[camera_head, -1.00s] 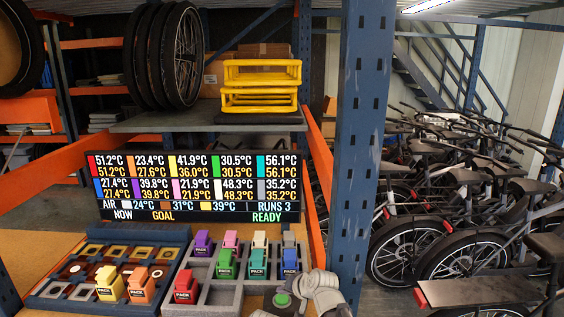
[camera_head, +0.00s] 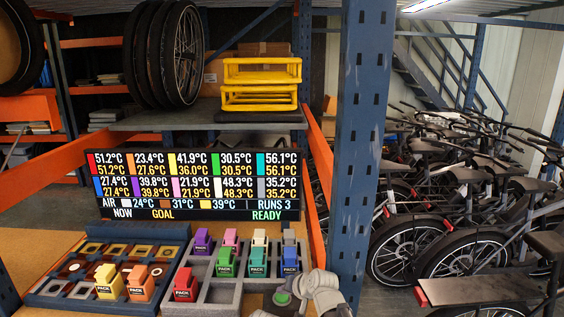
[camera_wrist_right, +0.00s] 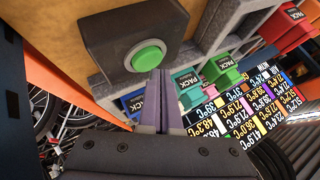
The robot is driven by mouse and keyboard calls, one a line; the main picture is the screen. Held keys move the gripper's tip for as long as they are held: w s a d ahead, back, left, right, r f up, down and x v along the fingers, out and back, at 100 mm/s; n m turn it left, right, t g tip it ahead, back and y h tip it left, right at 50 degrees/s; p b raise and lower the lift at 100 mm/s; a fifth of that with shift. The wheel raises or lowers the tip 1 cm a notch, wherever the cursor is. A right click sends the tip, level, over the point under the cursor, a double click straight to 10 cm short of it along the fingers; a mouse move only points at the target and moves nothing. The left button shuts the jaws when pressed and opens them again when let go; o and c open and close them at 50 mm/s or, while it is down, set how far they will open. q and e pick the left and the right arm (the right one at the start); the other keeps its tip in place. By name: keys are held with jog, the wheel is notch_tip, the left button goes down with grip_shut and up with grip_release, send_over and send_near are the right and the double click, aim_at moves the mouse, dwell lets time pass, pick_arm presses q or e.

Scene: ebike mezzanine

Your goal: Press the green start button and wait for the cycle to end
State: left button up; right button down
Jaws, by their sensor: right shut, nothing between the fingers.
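The green start button (camera_wrist_right: 149,55) is a round cap on a dark grey angled plate (camera_wrist_right: 126,32) in the right wrist view. In the head view the button (camera_head: 282,298) shows at the bottom, right of the grey tray. My right gripper (camera_wrist_right: 160,76) is shut and empty, its fingertips close to the button's lower edge. I cannot tell whether they touch it. In the head view my right arm's end is beside the button and its fingertips are hard to make out. The display board (camera_head: 199,186) reads READY and RUNS 3. My left gripper is out of view.
A grey tray (camera_head: 217,297) holds several coloured packs. Left of it, a blue tray (camera_head: 60,290) has yellow and orange packs at its right end. A blue rack post (camera_head: 361,150) stands just right of my right arm, with bikes beyond.

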aim_at(284, 299)
jog(key=shift+f+b, duration=0.5)
jog(key=shift+f, duration=0.05)
dwell(0.8)
jog(key=shift+r, duration=0.1)
jog(key=shift+r+p, duration=0.95)
jog(key=shift+p, duration=0.05)
notch_tip(284, 299, up, 6)
jog(key=p, duration=0.6)
